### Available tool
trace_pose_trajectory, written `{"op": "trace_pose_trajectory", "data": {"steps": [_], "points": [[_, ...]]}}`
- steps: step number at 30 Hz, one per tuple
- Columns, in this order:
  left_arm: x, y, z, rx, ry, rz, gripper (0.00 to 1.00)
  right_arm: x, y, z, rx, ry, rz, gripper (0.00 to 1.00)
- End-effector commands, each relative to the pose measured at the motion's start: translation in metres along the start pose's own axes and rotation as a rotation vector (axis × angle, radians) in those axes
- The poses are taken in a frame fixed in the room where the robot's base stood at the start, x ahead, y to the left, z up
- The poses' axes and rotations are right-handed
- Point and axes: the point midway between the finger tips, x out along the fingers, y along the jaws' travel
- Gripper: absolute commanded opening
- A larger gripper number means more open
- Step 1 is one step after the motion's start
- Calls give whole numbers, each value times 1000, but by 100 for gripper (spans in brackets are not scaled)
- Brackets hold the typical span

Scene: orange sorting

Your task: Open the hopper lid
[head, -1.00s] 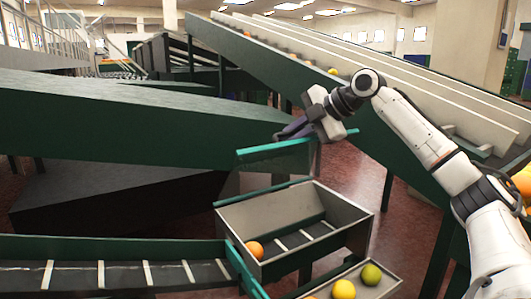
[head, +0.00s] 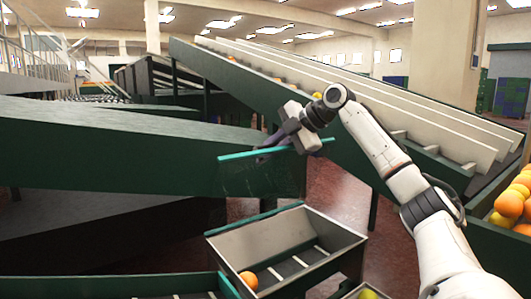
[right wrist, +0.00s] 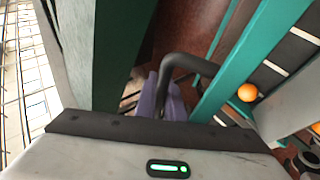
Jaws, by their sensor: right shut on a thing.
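The hopper (head: 340,243) is a grey metal box at the lower middle of the head view, with its top uncovered and an orange (head: 249,279) inside. The orange also shows in the right wrist view (right wrist: 248,92). The hopper lid (head: 235,156) is a dark panel with a teal edge, raised and tilted up above the hopper's back side. My right gripper (head: 272,147) is at the lid's upper edge. In the right wrist view its purple-grey fingers (right wrist: 165,100) are shut on a dark curved handle (right wrist: 188,62). My left gripper is out of view.
A large green conveyor side (head: 110,150) lies left of the lid. Sloped chutes (head: 400,105) run behind my right arm. A bin of oranges (head: 510,205) stands at the right edge. Red floor shows between the lid and the chutes.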

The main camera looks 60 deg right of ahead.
Motion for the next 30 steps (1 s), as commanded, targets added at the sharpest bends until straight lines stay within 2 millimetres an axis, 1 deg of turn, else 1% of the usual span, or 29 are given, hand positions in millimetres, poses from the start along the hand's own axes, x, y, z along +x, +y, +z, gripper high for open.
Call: {"op": "trace_pose_trajectory", "data": {"steps": [1, 24, 25, 26, 30], "points": [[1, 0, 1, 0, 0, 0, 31, 6, 1, 2, 10, 2, 13, 0], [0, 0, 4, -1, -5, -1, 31, 7, 0, 2, 12, 1, 10, 0], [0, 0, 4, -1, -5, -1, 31, 7, 0, 2, 12, 1, 10, 12], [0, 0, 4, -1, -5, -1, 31, 7, 0, 2, 12, 1, 10, 17], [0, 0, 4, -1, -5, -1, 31, 7, -1, 2, 13, 1, 8, 17]]}}
